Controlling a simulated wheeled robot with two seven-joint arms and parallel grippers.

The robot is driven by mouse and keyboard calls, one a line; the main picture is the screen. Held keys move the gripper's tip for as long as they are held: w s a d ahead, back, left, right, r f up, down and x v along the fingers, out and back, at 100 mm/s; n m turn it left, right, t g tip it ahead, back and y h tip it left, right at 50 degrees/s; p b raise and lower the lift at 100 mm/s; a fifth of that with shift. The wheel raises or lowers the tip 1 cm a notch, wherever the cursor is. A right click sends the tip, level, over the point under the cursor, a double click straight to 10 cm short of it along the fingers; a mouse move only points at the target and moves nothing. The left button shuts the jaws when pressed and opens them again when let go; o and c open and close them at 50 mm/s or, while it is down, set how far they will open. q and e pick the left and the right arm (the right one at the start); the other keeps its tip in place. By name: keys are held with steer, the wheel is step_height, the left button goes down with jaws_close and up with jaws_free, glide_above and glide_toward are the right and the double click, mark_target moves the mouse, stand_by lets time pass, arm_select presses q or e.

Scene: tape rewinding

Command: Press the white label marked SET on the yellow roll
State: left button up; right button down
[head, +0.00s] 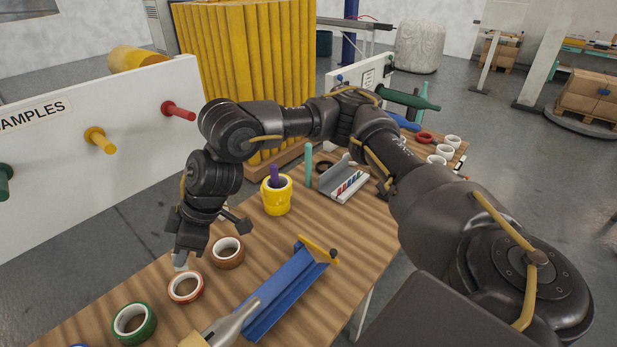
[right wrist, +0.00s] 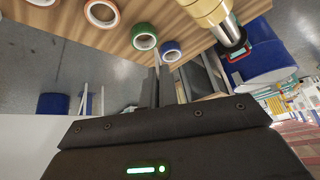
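The yellow roll (head: 277,199) stands on the wooden table in the head view, with a purple piece rising from its open centre. I cannot make out a white SET label on it. My right gripper (head: 181,259) points down over the table's left edge, to the left of the yellow roll and well apart from it, near the small tape rolls. In the right wrist view its dark fingers (right wrist: 158,86) are close together with nothing visible between them. The yellow roll is not seen there. My left gripper is not in view.
Brown (head: 227,252), red-orange (head: 186,287) and green (head: 134,322) tape rolls lie at the table's near left. A blue channel (head: 290,290) lies right of them. A white sample board (head: 100,140) with pegs is at left.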

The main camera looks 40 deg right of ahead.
steer(key=w+a+r+m+t+y, duration=0.2)
steer(key=w+a+r, duration=0.3)
steer(key=w+r, duration=0.4)
steer(key=w+d+f+m+t+h, duration=0.25)
steer(key=w+d+m+t, duration=0.45)
steer(key=w+d, duration=0.7)
steer(key=s+d+f+m+t+h, duration=0.1)
steer(key=d+f+m+h, duration=0.25)
steer(key=d+f, duration=0.45)
steer(key=s+d+f+m+t+h, duration=0.1)
steer(key=d+f+m+h, duration=0.3)
steer(key=d, duration=0.7)
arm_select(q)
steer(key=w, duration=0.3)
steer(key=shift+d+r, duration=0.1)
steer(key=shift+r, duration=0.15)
arm_select(e)
steer(key=s+d+f+m+h, duration=0.3)
steer(key=s+d+f, duration=0.2)
steer(key=d+f, duration=0.2)
steer(key=s+d+f+m+g+h, duration=0.1)
steer(key=s+d+f+m+h, duration=0.2)
steer(key=d, duration=0.6)
step_height(320, 180, down, 4)
steer(key=shift+s+d+r, duration=0.1)
steer(key=shift+s+d, duration=0.15)
steer(key=shift+s, duration=0.9)
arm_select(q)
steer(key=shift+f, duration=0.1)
